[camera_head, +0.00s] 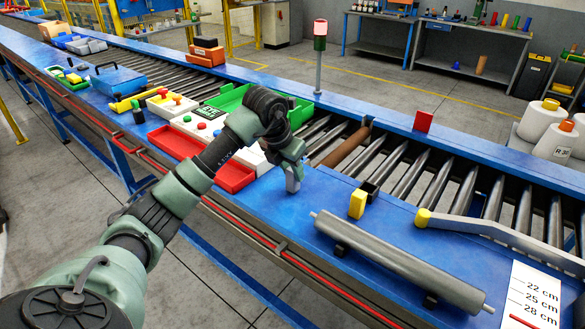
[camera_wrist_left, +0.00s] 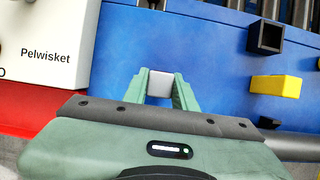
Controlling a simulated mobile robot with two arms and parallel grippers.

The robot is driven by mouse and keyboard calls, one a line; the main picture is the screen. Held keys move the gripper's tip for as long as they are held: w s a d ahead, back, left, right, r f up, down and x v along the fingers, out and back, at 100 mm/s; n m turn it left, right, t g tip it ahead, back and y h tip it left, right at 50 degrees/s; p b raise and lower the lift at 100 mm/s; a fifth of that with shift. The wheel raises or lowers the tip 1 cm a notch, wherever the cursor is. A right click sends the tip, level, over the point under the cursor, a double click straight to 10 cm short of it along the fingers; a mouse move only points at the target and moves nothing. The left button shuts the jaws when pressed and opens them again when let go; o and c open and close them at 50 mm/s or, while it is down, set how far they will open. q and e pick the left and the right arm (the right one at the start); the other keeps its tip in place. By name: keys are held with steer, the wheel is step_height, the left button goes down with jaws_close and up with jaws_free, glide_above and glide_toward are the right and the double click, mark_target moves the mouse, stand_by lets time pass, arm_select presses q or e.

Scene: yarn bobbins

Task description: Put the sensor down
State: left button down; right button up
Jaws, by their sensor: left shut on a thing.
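The sensor, a small light grey block (camera_wrist_left: 159,86), is held between the two green fingers of my left gripper (camera_wrist_left: 166,89) in the left wrist view. In the head view, my left gripper (camera_head: 291,172) points down over the blue conveyor edge, and the grey piece (camera_head: 293,186) shows at its tip. I cannot tell whether its lower end touches the blue surface. My right gripper is not in view.
A yellow block (camera_head: 357,205) and a black square holder (camera_head: 369,191) stand to the right. A grey roller (camera_head: 400,264) lies along the front edge. A red tray (camera_head: 233,177) and a white box (camera_wrist_left: 45,45) are left. Blue surface (camera_head: 318,188) around the gripper is bare.

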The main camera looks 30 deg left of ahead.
arm_select(q)
steer(key=shift+f, duration=0.2)
steer(key=c, duration=1.1)
jaws_free()
steer(key=shift+r, duration=0.4)
steer(key=b+v, duration=0.2)
steer(key=v, duration=0.9)
steer(key=shift+s+r, duration=0.15)
steer(key=shift+r, duration=0.1)
